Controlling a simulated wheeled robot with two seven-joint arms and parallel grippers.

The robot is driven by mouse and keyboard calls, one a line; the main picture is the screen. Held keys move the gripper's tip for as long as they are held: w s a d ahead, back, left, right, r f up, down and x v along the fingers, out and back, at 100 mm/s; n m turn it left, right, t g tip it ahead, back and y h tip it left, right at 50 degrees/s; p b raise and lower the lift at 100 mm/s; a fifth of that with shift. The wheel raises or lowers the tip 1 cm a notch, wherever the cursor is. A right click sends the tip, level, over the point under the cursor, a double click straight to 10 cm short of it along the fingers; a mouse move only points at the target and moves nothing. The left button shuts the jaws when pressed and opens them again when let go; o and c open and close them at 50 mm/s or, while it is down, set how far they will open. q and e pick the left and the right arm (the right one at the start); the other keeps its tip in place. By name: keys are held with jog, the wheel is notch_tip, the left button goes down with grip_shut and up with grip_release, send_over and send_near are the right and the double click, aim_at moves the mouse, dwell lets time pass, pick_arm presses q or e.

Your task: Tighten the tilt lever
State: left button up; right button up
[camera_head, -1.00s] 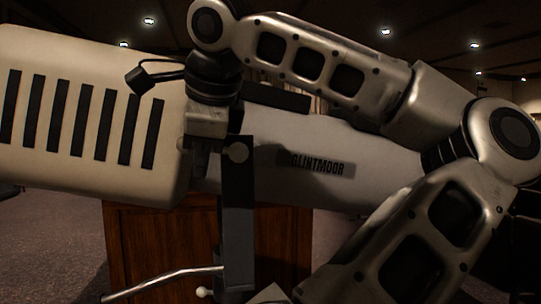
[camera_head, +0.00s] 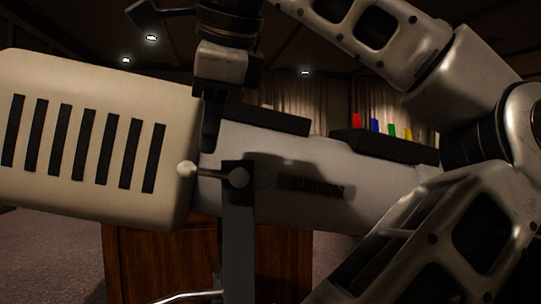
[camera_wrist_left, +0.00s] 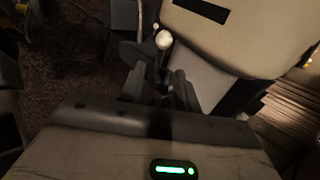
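The tilt lever (camera_head: 187,169) is a short lever with a pale ball end. It points left and slightly up from the round pivot on the dark upright bracket (camera_head: 237,230) beside the lamp. The lamp body (camera_head: 285,150) is pale grey with a cream slotted rear housing (camera_head: 85,140). My left gripper (camera_head: 212,115) hangs from above, over the lever and close to the housing; its fingertips are partly lost in shadow. In the left wrist view the fingers (camera_wrist_left: 162,86) look parted, with the lever's ball (camera_wrist_left: 163,40) beyond them. My right gripper is not in view.
A wooden cabinet (camera_head: 150,265) stands behind the bracket. A chrome rod (camera_head: 185,297) crosses low at the left. Coloured tabs (camera_head: 375,125) stand on a dark strip on the lamp's top. My arm links fill the right side. Open floor lies lower left.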

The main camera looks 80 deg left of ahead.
pick_arm(q)
jog(key=v, duration=0.5)
jog(key=shift+w+d+r+p, duration=0.1)
jog(key=shift+d+r+p, duration=0.15)
jog(key=shift+r+p, duration=0.05)
